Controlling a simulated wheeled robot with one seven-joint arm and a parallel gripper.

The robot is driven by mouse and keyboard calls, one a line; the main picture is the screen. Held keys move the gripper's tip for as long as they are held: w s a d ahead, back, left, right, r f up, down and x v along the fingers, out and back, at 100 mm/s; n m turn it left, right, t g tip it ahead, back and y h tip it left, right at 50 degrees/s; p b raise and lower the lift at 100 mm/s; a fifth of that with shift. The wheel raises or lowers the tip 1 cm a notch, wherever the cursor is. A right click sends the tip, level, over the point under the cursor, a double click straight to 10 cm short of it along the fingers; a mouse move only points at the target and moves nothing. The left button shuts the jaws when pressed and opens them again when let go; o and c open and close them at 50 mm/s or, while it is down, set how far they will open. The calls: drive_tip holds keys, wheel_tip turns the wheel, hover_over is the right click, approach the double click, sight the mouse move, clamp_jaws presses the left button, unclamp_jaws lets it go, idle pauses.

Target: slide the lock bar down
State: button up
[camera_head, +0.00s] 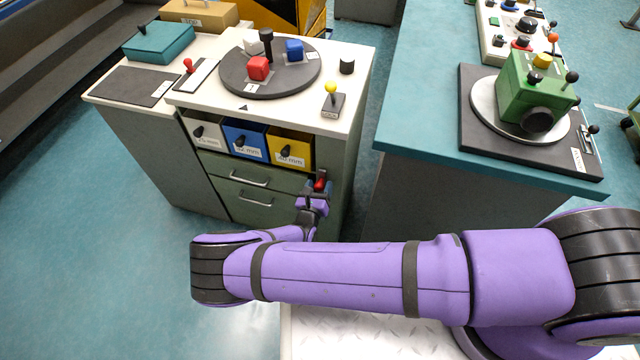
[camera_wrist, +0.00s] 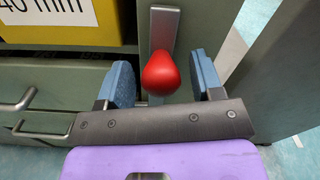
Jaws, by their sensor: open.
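The lock bar (camera_wrist: 164,30) is a grey metal strip standing upright on the cabinet's front, at the right of the drawers. Its red knob (camera_wrist: 161,74) shows large in the wrist view, and the knob (camera_head: 320,183) also shows small in the head view. My gripper (camera_wrist: 164,84) is open, with one blue-padded finger to the left of the knob and one to the right. Gaps show between the knob and both fingers. The lower part of the bar is hidden behind the knob and my gripper.
The cabinet holds white, blue and yellow bins (camera_head: 289,148) above green drawers with metal handles (camera_head: 250,180). A round dark turntable (camera_head: 270,84) with coloured blocks sits on top. A teal-topped bench (camera_head: 420,100) stands to the right, with a floor gap between.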

drive_tip(key=v, duration=0.9)
drive_tip(key=shift+s, duration=0.15)
drive_tip(key=shift+a+r, duration=0.1)
drive_tip(key=w+d+r+m+g+h, duration=0.15)
drive_tip(key=d+r+m+g, duration=0.45)
drive_tip(key=r, duration=0.8)
drive_tip(key=w+d+r+m+g, duration=0.3)
drive_tip(key=r+m+g, duration=0.2)
drive_tip(key=r+m, duration=0.65)
drive_tip(key=w+d+r+m+g+h, duration=0.15)
drive_tip(key=d+r+m+g, duration=0.35)
drive_tip(key=r, duration=1.1)
drive_tip(key=s+d+r+m+y, duration=0.35)
drive_tip(key=d+r, duration=0.25)
drive_tip(key=r, duration=0.3)
drive_tip(key=s+d+r+m+y, duration=0.3)
drive_tip(key=s+d+r, duration=0.2)
drive_tip(key=r, duration=0.3)
drive_tip(key=s+d+r+m+t+y, duration=0.1)
drive_tip(key=s+d+r+m+t, duration=0.1)
drive_tip(key=s, duration=0.5)
drive_tip(key=s+d+r+m+t+y, duration=0.1)
drive_tip(key=s+d+r+m+t, duration=0.1)
drive_tip(key=s+r, duration=0.4)
drive_tip(key=shift+s+d+m+y, duration=0.35)
drive_tip(key=shift+s+d+m, duration=0.2)
drive_tip(key=shift+s+m, duration=0.5)
